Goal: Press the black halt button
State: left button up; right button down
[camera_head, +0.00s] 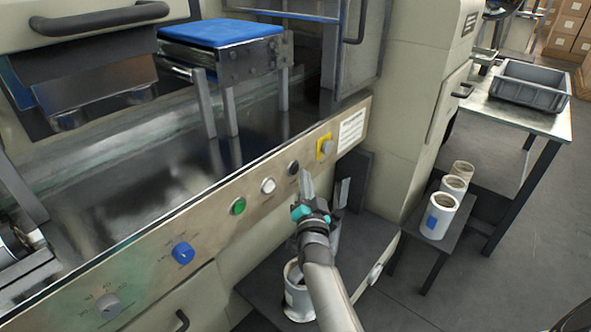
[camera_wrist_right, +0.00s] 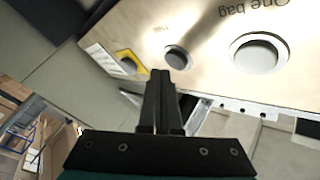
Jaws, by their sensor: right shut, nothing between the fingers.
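The black halt button (camera_head: 293,167) is a small round dark button on the machine's slanted front panel, between a white button and a yellow-backed one. It also shows in the right wrist view (camera_wrist_right: 177,58). My right gripper (camera_head: 307,174) is shut and empty, with its tips close to the black button. In the right wrist view the closed fingertips (camera_wrist_right: 160,74) appear just beside the button's lower left edge. I cannot tell whether they touch the panel. My left gripper is in neither view.
The panel also carries a white button (camera_head: 268,186), green button (camera_head: 238,206), blue knob (camera_head: 183,253), grey dial (camera_head: 108,306) and yellow-backed button (camera_head: 325,147). White rolls (camera_head: 439,216) stand on a low dark table at right. A grey bin (camera_head: 530,86) sits on a bench behind.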

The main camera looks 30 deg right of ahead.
jog(key=shift+w+a, duration=0.1)
jog(key=shift+w, duration=0.1)
dwell(0.4)
jog(key=shift+w+a, duration=0.1)
jog(key=shift+w, duration=0.1)
jog(key=shift+w+a, duration=0.15)
jog(key=shift+w, duration=0.25)
dwell(0.9)
jog(key=shift+s, duration=0.1)
jog(key=shift+s+d+p, duration=0.3)
jog(key=shift+s+p, duration=0.05)
jog(key=shift+s, duration=0.35)
jog(key=s, duration=0.1)
jog(key=s+d+p, duration=0.1)
jog(key=s, duration=0.1)
jog(key=s+d+p, duration=0.1)
jog(key=shift+s, duration=0.3)
